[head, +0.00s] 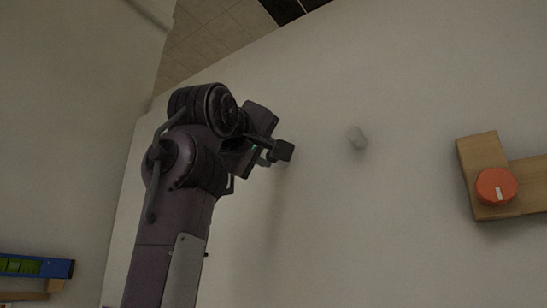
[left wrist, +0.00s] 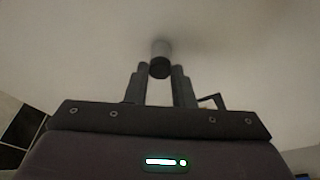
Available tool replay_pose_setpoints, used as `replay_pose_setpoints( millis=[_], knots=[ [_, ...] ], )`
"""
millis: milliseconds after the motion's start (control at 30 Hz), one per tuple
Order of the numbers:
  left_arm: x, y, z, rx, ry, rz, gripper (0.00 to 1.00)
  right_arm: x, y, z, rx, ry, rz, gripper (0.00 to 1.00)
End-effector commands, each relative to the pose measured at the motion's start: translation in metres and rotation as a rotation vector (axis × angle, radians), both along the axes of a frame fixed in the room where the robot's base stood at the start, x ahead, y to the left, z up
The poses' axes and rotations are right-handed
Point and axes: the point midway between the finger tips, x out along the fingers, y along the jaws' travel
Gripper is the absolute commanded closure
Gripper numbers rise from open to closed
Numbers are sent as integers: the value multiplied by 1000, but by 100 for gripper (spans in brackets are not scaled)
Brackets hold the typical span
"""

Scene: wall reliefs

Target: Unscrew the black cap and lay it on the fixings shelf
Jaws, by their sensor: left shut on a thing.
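The black cap (left wrist: 160,69) is between the fingertips of my left gripper (left wrist: 160,72) in the left wrist view, and the gripper is shut on it. A pale grey cylindrical stub (left wrist: 161,48) on the wall lies right behind the cap, in line with it. I cannot tell whether the cap is still threaded on the stub. In the head view my left gripper (head: 275,154) is close to the pale wall, and its fingers hide the cap. My right gripper is not in view. I cannot tell which thing is the fixings shelf.
Farther right is a wooden piece (head: 485,150) with an orange-red knob (head: 496,187). At lower left is a blue bin (head: 62,269) with green things. The wall between is bare.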

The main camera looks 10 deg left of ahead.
Motion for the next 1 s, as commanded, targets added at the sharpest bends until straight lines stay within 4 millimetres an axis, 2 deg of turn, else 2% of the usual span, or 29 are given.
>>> replay_pose_setpoints(
  millis=[167,467,800,1000],
  knots=[
    [-1,-1,1,-169,62,0,93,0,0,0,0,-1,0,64],
    [-1,-1,1,-188,69,-1,93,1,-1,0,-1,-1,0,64],
    [-2,-2,3,-588,216,0,93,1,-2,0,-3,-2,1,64],
    [-1,-1,3,-602,221,-1,93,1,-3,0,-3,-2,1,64]
  ],
)
